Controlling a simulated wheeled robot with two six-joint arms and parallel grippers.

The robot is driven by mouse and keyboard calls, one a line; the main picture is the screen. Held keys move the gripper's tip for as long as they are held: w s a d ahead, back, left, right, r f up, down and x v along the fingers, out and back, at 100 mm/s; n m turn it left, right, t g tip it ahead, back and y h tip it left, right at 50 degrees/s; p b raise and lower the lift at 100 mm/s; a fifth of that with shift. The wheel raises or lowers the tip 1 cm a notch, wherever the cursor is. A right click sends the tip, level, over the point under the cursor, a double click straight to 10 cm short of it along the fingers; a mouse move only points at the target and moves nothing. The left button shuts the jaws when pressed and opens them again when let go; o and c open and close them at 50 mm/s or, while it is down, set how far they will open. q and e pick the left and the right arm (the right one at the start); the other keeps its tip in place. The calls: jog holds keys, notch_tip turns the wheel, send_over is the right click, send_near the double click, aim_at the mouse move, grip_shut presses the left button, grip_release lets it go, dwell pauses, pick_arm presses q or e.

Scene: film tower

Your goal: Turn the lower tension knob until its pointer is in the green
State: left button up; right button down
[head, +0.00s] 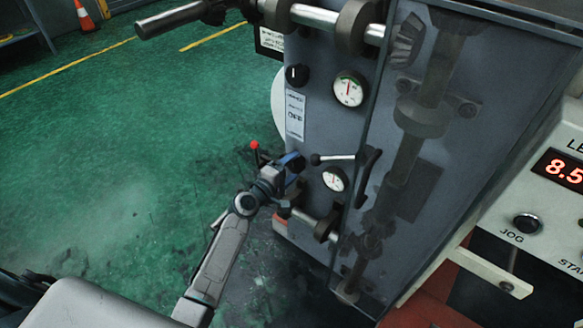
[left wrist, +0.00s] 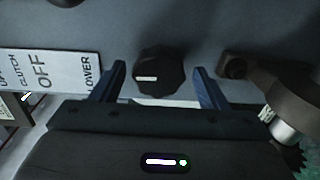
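The lower tension knob (left wrist: 160,76) is black and ribbed with a white pointer line. In the left wrist view it sits on the grey panel between my two blue fingers, with gaps on both sides. My left gripper (head: 293,163) is open at the panel's lower left in the head view and largely hides this knob there. The lower gauge (head: 334,179) is a small white dial just right of the gripper. Its needle and green band are too small to read surely. My right gripper is not in view.
The upper knob (head: 295,76) and upper gauge (head: 349,91) are higher on the panel. A clear guard covers shafts on the right. Rollers (head: 310,222) lie just below. Green floor at left is open.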

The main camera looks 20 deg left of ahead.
pick_arm(q)
jog(key=v, duration=1)
jog(key=shift+s, duration=0.4)
jog(key=shift+a, duration=0.1)
